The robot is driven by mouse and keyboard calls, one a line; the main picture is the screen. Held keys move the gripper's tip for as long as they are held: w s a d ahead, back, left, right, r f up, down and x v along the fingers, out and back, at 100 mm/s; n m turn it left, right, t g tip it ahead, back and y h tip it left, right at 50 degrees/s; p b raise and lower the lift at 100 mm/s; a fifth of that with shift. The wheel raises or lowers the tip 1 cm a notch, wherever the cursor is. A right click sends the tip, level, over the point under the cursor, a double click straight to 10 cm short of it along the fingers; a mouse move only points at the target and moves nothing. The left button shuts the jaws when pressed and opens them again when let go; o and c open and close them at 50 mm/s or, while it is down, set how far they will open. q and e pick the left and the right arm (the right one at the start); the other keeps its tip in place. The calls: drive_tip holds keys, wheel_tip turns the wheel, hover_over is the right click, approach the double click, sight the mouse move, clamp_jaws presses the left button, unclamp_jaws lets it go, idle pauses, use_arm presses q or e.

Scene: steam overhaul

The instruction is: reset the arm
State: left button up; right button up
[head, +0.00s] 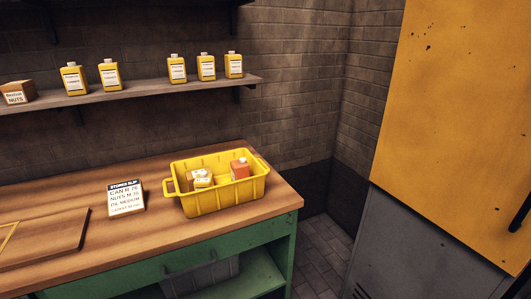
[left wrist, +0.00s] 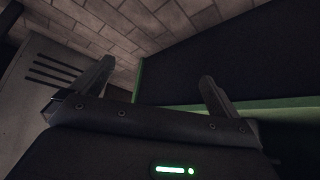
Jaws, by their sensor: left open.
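My left gripper (left wrist: 155,85) shows in the left wrist view with its two dark fingers wide apart and nothing between them. Beyond it are the tiled floor (left wrist: 165,20) and the green edge of the workbench (left wrist: 260,105). Neither gripper shows in the head view. My right gripper is in no frame.
A wooden-topped green workbench (head: 120,238) bears a yellow crate (head: 219,201) with several items in it, a paper slip (head: 126,198) and a board (head: 45,242). A shelf (head: 140,92) above holds yellow bottles and a nuts box (head: 18,93). A yellow-and-grey cabinet (head: 460,110) stands right.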

use_arm(q)
drive_tip(key=s+a+f+n+g+y, duration=0.1)
drive_tip(key=s+a+f, duration=0.1)
drive_tip(key=s, duration=0.7)
drive_tip(key=s+a+f+n+g+y, duration=0.1)
drive_tip(key=s+a+f+g, duration=0.1)
drive_tip(key=s, duration=0.8)
drive_tip(key=s+a+f+n+g+y, duration=0.1)
drive_tip(key=s+a+f, duration=0.2)
drive_tip(key=s, duration=0.7)
drive_tip(key=shift+s+a+f+g, duration=0.2)
drive_tip(key=shift+a+f+g, duration=0.2)
drive_tip(key=shift+f, duration=0.1)
